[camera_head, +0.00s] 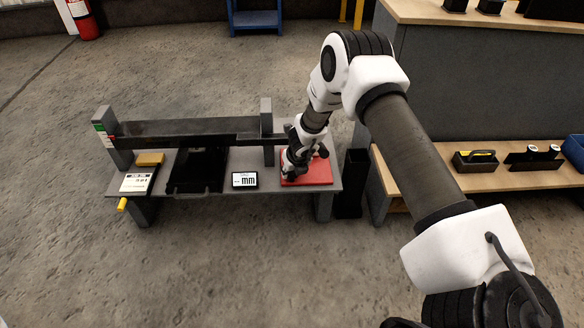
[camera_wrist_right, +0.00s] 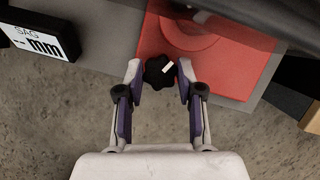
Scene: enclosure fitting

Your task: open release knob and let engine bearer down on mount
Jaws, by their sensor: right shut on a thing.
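The long dark beam (camera_head: 190,133), which I take for the engine bearer, spans above the bench from the left post to the right post. A black lobed knob (camera_wrist_right: 159,72) with a white mark, which I take for the release knob, sits between my right fingertips, over the edge of a red plate (camera_wrist_right: 225,65). My right gripper (camera_wrist_right: 160,74) is shut on this knob. In the head view my right gripper (camera_head: 292,172) is over the red plate (camera_head: 318,173) and hides the knob. A black block (camera_head: 198,165) stands under the beam; I cannot tell if it is the mount. My left gripper is out of view.
A small display (camera_head: 244,180) reads "mm" with dashes. A white card (camera_head: 136,182), a yellow block (camera_head: 150,159) and a yellow handle (camera_head: 122,204) are at the bench's left end. A wooden shelf (camera_head: 440,182) with trays stands to the right. Floor in front is clear.

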